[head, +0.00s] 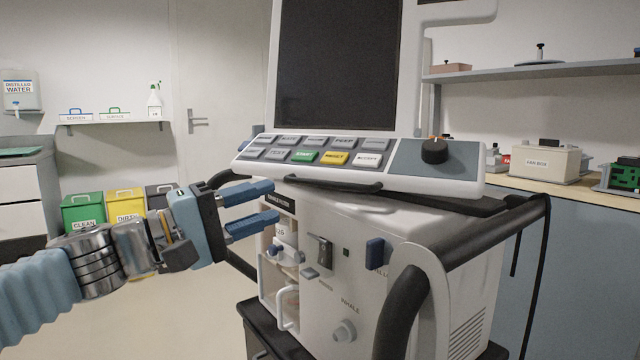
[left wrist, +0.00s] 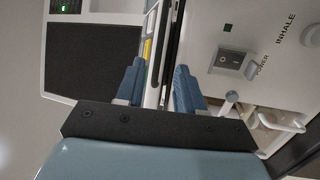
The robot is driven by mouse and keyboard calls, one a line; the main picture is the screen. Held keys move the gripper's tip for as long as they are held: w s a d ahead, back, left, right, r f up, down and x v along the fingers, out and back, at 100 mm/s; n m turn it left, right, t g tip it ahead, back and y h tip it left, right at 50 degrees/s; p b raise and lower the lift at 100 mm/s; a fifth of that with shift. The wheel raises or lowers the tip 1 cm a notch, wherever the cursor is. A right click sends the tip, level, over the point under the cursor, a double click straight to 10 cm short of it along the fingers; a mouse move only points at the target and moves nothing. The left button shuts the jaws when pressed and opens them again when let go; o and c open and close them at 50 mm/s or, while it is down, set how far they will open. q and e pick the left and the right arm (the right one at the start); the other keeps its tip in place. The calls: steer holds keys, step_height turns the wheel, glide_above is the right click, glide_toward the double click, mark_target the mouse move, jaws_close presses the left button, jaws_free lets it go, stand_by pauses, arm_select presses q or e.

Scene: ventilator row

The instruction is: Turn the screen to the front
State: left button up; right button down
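The ventilator's screen (head: 338,65) is a dark panel in a white frame above a keypad (head: 320,152) with coloured buttons and a black knob (head: 434,150). The screen unit sits angled on top of the white ventilator body (head: 400,225). A dark handle bar (head: 330,184) runs under the keypad's front edge. My left gripper (head: 273,202) is open, its blue fingers just below the keypad's left end. In the left wrist view the screen (left wrist: 92,58) lies left of the fingers, and the keypad edge and a dark bar appear between them. My right gripper is not in view.
A black push rail (head: 465,245) curves around the ventilator's right side. The front face has an open compartment, switch (head: 325,252) and inlets. Green and yellow bins (head: 84,208) stand at the back left. A counter with a fan box (head: 545,162) is at right.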

mark_target(319, 185)
arm_select(q)
steer(key=p+x, duration=0.1)
steer(key=x, duration=0.8)
steer(key=shift+w+d, duration=0.15)
steer(key=shift+d, duration=0.05)
jaws_close()
